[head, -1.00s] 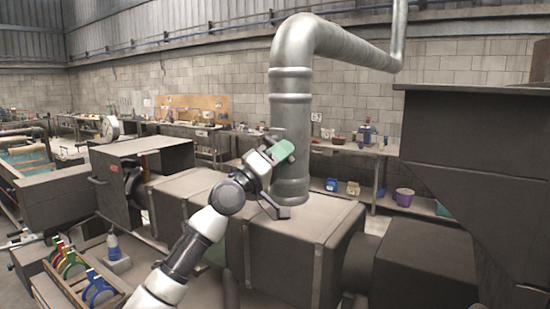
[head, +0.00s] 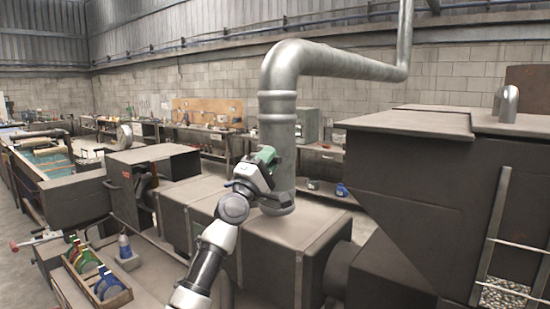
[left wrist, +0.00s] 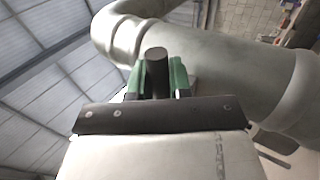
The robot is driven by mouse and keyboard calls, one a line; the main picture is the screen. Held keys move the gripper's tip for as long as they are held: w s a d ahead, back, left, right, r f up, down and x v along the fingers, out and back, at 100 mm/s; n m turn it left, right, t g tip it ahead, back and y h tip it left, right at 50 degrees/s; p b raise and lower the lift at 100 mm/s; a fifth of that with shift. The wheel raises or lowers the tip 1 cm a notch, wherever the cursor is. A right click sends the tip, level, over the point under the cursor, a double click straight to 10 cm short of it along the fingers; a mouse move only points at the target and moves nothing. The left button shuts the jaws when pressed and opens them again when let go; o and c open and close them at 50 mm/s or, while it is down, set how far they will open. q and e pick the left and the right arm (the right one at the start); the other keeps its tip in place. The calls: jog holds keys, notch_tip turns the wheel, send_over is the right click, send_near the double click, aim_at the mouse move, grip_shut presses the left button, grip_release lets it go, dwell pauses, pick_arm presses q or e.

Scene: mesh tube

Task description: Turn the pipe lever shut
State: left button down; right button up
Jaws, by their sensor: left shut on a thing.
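The grey metal pipe (head: 278,108) rises from a dark box-shaped duct and bends right at the top. My left gripper (head: 267,156), with green fingers, is in front of the pipe's lower part. In the left wrist view its green fingers are shut on a dark round handle (left wrist: 156,68), which looks like the pipe lever's end. The pipe (left wrist: 215,65) runs close behind the fingers there. In the head view my gripper and wrist hide most of the lever, so its angle cannot be told. My right gripper is not in view.
The dark duct (head: 270,245) stands below the pipe, and a large dark hopper (head: 410,190) fills the right. A wooden rack (head: 98,290) with coloured clamp-like tools and a blue-white bottle (head: 124,247) are at lower left. Workbenches line the back wall.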

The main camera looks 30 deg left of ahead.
pick_arm(q)
jog(key=shift+a+r, duration=0.1)
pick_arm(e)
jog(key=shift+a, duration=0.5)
pick_arm(q)
jog(key=c, duration=1)
grip_release()
jog(key=shift+c, duration=0.2)
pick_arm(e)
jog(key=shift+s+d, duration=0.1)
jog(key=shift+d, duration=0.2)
pick_arm(q)
jog(key=shift+s, duration=0.1)
jog(key=b+v, duration=0.2)
jog(key=v, duration=0.8)
jog(key=shift+s+f, duration=0.25)
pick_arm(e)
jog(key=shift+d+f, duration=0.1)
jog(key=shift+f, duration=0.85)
